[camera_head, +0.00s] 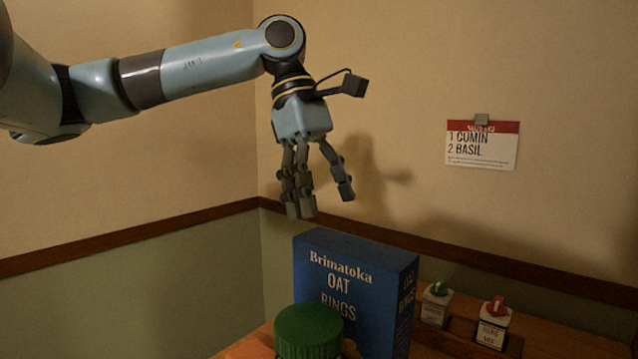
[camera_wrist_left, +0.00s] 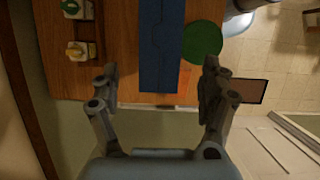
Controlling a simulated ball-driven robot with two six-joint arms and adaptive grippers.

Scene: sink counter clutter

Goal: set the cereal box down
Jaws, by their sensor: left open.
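The blue cereal box (camera_head: 350,285), printed "Brimatoka Oat Rings", stands upright on the wooden counter in the head view. Its lower front is partly hidden by a green lid. My left gripper (camera_head: 318,200) is above the box, fingers pointing down and spread open, with a gap between fingertips and box top. In the left wrist view the top of the cereal box (camera_wrist_left: 161,45) shows between and beyond the open fingers of my left gripper (camera_wrist_left: 160,85). Nothing is held in it. My right gripper is not in view.
A green-lidded container (camera_head: 308,330) stands close in front of the box. To its right are a green-topped shaker (camera_head: 435,305) and a red-topped shaker (camera_head: 493,325). The wooden counter (camera_wrist_left: 122,70) ends near the box. A card (camera_head: 481,147) hangs on the wall.

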